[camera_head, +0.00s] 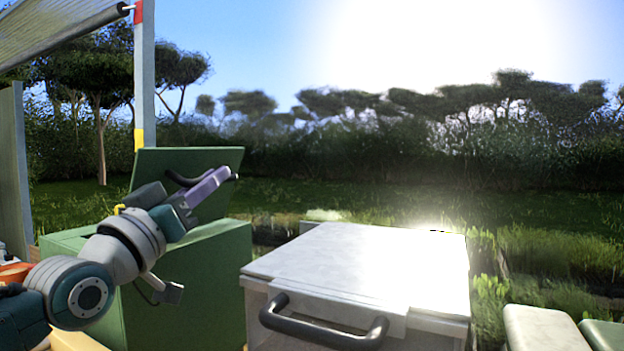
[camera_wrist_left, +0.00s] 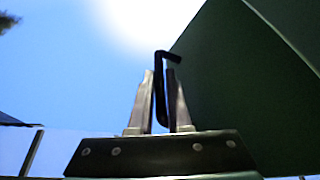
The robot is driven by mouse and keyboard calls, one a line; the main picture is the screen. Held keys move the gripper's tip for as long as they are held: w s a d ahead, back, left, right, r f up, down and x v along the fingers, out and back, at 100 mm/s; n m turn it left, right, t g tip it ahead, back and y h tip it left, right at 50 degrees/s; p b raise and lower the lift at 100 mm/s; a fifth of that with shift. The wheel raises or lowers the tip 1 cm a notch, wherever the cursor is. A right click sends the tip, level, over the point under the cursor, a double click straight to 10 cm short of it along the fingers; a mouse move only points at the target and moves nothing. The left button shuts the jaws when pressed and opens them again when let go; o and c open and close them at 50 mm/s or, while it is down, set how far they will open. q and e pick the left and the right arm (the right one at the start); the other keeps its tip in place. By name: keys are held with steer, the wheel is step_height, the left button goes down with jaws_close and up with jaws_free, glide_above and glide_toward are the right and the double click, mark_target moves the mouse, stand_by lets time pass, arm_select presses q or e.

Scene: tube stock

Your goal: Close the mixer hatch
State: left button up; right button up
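The green mixer box (camera_head: 190,280) stands at the left in the head view. Its green hatch (camera_head: 165,165) is raised and leans back; the hatch also fills the right of the left wrist view (camera_wrist_left: 255,85). A black bar handle (camera_head: 178,179) sits on the hatch. My left gripper (camera_head: 222,176) is at the handle's right part. In the left wrist view, the handle (camera_wrist_left: 162,85) runs between the two closely set fingers, which look shut on it. The exact contact is hard to see. My right gripper is not in view.
A white box (camera_head: 350,260) with a black front handle (camera_head: 320,330) stands right of the green box. A post (camera_head: 144,70) and a grey panel (camera_head: 12,170) are at the left. Pale and green pads (camera_head: 545,330) are at the lower right. Grass and hedges lie behind.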

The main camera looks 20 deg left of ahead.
arm_select(q)
jaws_close()
steer(key=shift+a+r, duration=0.1)
stand_by(1.2)
